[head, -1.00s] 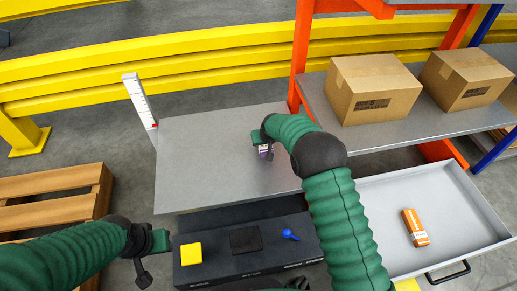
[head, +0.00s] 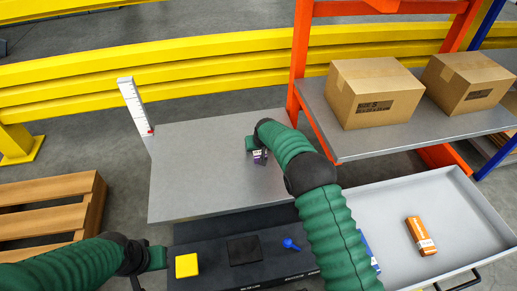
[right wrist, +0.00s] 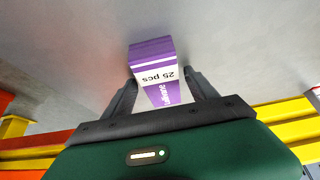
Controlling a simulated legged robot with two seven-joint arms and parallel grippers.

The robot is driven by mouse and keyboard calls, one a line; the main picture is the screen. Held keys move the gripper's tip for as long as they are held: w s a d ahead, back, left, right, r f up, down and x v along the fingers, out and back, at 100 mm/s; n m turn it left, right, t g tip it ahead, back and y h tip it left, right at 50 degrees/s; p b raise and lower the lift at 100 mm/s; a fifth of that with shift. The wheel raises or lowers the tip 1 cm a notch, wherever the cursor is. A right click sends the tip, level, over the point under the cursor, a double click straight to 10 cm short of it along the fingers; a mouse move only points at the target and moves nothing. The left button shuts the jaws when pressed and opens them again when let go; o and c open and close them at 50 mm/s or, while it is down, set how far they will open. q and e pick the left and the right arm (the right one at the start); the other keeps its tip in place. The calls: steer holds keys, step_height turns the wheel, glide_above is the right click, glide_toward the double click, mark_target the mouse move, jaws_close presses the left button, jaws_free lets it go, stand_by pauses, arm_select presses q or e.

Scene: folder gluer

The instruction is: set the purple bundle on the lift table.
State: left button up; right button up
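The purple bundle (head: 260,157) has a white band printed "25 pcs" and is over the right part of the grey lift table (head: 195,165). In the right wrist view the bundle (right wrist: 153,72) lies between the two dark fingers of my right gripper (right wrist: 160,76), one close against each side; it looks gripped. Behind it is plain grey surface. I cannot tell whether its base touches the table. In the head view my right gripper (head: 258,148) partly covers the bundle. My left gripper (head: 140,278) is low at the left, away from the bundle, its fingers unclear.
A white ruler post (head: 136,105) stands at the table's far left corner. An orange-framed shelf with cartons (head: 372,92) rises at the right. Below it, a drawer (head: 385,205) holds an orange pack (head: 420,235). A dark shelf in front carries a yellow block (head: 187,265) and blue item (head: 291,244).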

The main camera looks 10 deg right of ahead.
steer(key=p+v, duration=0.7)
steer(key=v, duration=0.5)
steer(key=s+d+r+g, duration=0.1)
steer(key=s+d+r, duration=0.1)
steer(key=s, duration=1.5)
steer(key=s+d+r+g, duration=0.2)
steer(key=s, duration=1.5)
steer(key=shift+r, duration=0.15)
